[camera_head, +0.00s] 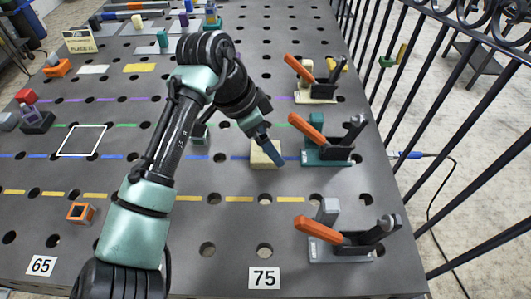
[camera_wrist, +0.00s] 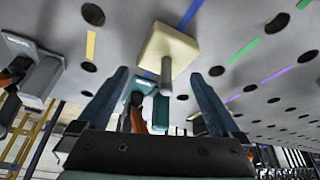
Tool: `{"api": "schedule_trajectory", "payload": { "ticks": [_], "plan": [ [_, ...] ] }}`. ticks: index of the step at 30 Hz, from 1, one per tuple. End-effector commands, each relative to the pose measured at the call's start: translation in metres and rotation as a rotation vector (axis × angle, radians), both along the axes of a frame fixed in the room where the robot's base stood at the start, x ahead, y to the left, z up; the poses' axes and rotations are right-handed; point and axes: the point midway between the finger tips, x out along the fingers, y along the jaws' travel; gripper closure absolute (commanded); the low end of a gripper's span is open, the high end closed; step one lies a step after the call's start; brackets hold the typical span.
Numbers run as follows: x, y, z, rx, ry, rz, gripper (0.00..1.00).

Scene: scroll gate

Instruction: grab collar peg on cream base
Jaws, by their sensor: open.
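The cream base (camera_head: 266,153) is a square block on the grey perforated table, just left of the teal toggle clamp in the head view. In the wrist view the cream base (camera_wrist: 172,42) shows near the top centre, and a grey peg (camera_wrist: 166,74) sticks out from it toward my camera. My gripper (camera_head: 266,150) is at the block in the head view and covers part of it; the peg is hidden there. In the wrist view my gripper (camera_wrist: 159,73) is open, with the peg between its two dark fingers in the picture. Contact cannot be told.
A teal clamp (camera_head: 328,157) with an orange handle stands close right of the base. A cream clamp (camera_head: 314,97) is behind it and a grey clamp (camera_head: 340,250) in front. A black railing (camera_head: 470,165) runs along the right. The table left of the base is mostly clear.

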Motion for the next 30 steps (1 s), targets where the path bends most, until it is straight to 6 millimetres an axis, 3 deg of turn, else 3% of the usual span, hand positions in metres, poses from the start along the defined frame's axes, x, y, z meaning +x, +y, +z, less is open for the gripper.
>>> {"api": "schedule_trajectory", "payload": {
  "ticks": [6, 15, 30],
  "plan": [
    [0.004, -0.009, -0.028, 0.000, 0.002, 0.001, 0.00],
    [0.004, -0.010, -0.031, 0.001, 0.001, 0.001, 0.02],
    [0.004, -0.010, -0.031, 0.001, 0.001, 0.001, 0.92]
  ]
}}
